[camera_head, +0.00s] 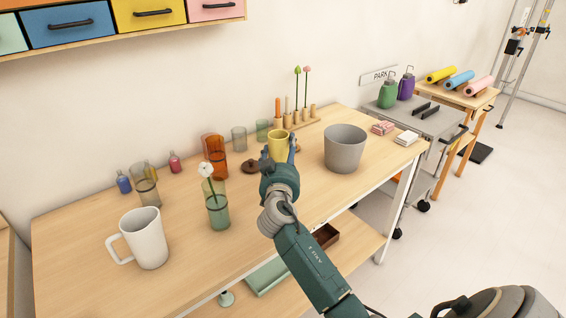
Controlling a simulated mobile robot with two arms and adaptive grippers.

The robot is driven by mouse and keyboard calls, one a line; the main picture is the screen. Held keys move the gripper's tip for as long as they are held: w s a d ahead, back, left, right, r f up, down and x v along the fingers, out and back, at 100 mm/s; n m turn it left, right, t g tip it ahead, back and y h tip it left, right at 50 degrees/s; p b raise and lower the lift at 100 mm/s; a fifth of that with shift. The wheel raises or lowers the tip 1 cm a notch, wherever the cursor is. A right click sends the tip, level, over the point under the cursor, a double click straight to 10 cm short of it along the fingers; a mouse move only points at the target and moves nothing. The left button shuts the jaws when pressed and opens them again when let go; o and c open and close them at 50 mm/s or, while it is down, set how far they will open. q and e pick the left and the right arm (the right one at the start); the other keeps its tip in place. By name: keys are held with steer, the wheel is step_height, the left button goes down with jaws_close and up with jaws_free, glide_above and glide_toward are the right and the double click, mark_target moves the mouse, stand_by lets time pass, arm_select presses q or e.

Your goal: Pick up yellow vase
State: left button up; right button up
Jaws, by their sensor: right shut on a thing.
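The yellow vase (278,143) is a small open-topped cup shape toward the back of the wooden table. My right gripper (279,156) reaches it from the front, with one finger at each side of the vase, and is shut on it. The vase stands about upright. Its lower part is hidden by the gripper, so I cannot tell whether its base touches the table. My left gripper is not in view.
A large grey pot (345,150) stands to the right of the vase. A dark brown lid-like piece (250,166) and an orange glass (215,157) are on the left. A wooden holder (297,122) with flowers and sticks is behind. The table's front right is clear.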

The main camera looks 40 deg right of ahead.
step_height(320, 180, up, 16)
steer(key=shift+f, duration=0.25)
